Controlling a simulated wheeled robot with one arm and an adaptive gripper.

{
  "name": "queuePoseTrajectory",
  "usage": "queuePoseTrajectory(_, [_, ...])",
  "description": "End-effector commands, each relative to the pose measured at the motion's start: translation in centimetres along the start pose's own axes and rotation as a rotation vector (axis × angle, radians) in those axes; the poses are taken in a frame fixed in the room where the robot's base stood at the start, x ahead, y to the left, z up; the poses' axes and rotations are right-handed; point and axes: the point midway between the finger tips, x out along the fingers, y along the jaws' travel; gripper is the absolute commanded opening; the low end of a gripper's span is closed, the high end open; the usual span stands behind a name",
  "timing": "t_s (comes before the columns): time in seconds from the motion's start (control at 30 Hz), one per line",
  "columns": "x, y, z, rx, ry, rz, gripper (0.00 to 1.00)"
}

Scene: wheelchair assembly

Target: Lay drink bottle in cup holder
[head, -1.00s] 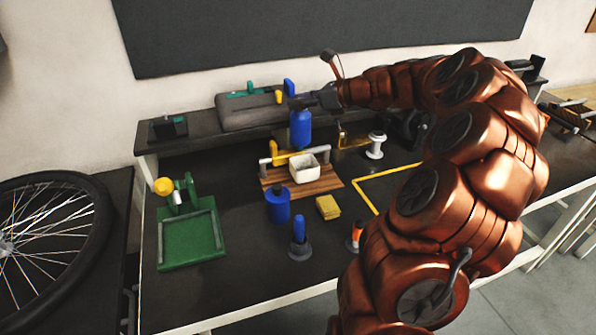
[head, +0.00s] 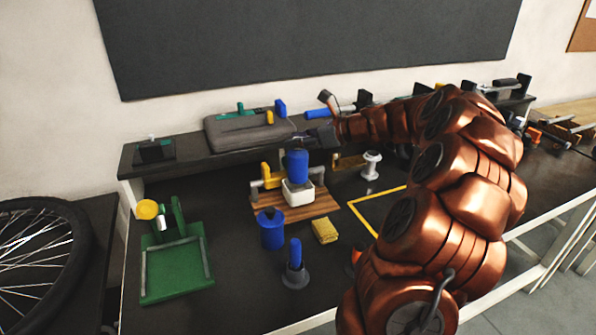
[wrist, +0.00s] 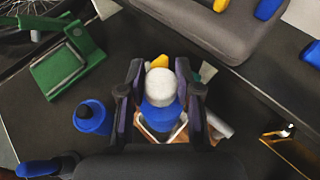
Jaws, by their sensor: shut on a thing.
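A blue drink bottle (head: 297,165) with a pale cap (wrist: 160,85) is held upright by my gripper (head: 303,139). In the wrist view my gripper (wrist: 158,95) has its two dark fingers on either side of the bottle's top. The cup holder looks to be the white square cup (head: 299,195) on a wooden board (head: 315,208). The bottle's bottom is at the cup's opening and seems to be partly inside it. The cup rim (wrist: 148,134) shows around the bottle in the wrist view. Whether the bottle touches the cup's floor is hidden.
A second blue bottle (head: 271,232), a blue-handled tool (head: 295,262) and a yellow sponge (head: 325,230) stand in front of the board. Yellow clamp parts (head: 268,178) are beside the cup. A green tray (head: 175,268) is at left, a white spool (head: 371,165) at right.

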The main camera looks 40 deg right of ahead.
Motion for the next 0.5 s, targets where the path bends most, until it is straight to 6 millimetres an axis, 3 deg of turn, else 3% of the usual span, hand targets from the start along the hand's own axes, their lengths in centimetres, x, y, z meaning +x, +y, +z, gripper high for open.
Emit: queuePoseTrajectory(0.5, [2.0, 0.0, -4.9, 0.006, 0.0, 0.001, 0.0])
